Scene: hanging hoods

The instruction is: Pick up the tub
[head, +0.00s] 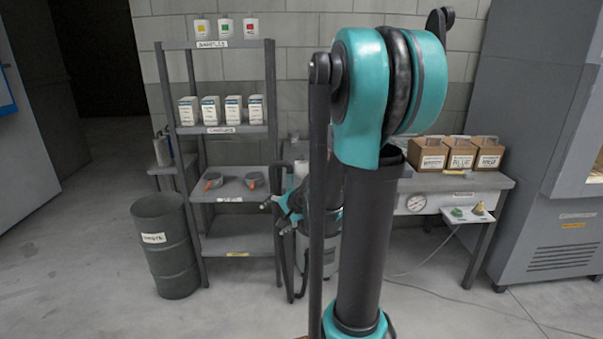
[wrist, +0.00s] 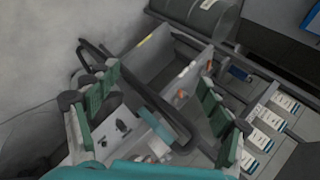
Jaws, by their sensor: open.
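My gripper (wrist: 159,76) is open in the wrist view, with its two green-padded fingers wide apart and nothing between them touching both. In the head view my gripper (head: 276,214) shows small, partly behind my arm, in front of the shelf rack. A pale grey, round-sided container (head: 329,262), perhaps the tub, shows low behind my arm; most of it is hidden and I cannot tell for sure. In the wrist view a pale panel with black marks (wrist: 118,130) lies beside the left finger, and a bent black bar crosses between the fingers.
A grey rack (head: 240,245) holds bottles, white boxes (head: 233,109) and two grey round items with orange parts (head: 213,182). A dark waste bin (head: 165,250) stands left of it. Cardboard boxes (head: 460,158) sit on a bench at right. The left floor is clear.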

